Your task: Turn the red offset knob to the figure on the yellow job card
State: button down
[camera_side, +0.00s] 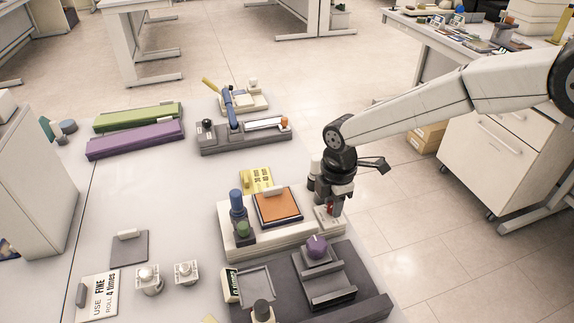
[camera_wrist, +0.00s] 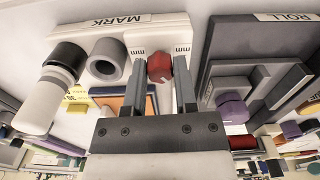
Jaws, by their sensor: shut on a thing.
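The red offset knob (camera_wrist: 159,67) sits on the white MARK unit (camera_wrist: 128,24) in the wrist view. A pale line marks its face. My gripper (camera_wrist: 159,80) points down at it, with one finger on each side, shut on it. In the side view my gripper (camera_side: 331,208) is at the right end of the MARK unit (camera_side: 240,249), with a little red showing between the fingers. The scale by the knob shows "mm", but its figures are hidden or unreadable. The yellow job card (camera_side: 257,180) stands behind the unit; its small black print is not clearly legible.
An orange pad (camera_side: 277,206) and green and blue cylinders (camera_side: 237,205) are on the MARK unit. The dark ROLL unit (camera_wrist: 258,45) with a purple knob (camera_side: 317,246) is close by. A white-and-dark cylinder (camera_wrist: 50,88) is left of my fingers. The table's right edge is near.

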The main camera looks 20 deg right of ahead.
jog(key=m, duration=0.6)
jog(key=shift+r, duration=0.1)
jog(key=m, duration=0.6)
jog(key=shift+m, duration=0.4)
jog(key=m, duration=1.2)
jog(key=shift+a, duration=0.1)
jog(key=shift+m, duration=0.4)
jog(key=shift+c, duration=2)
grip_release()
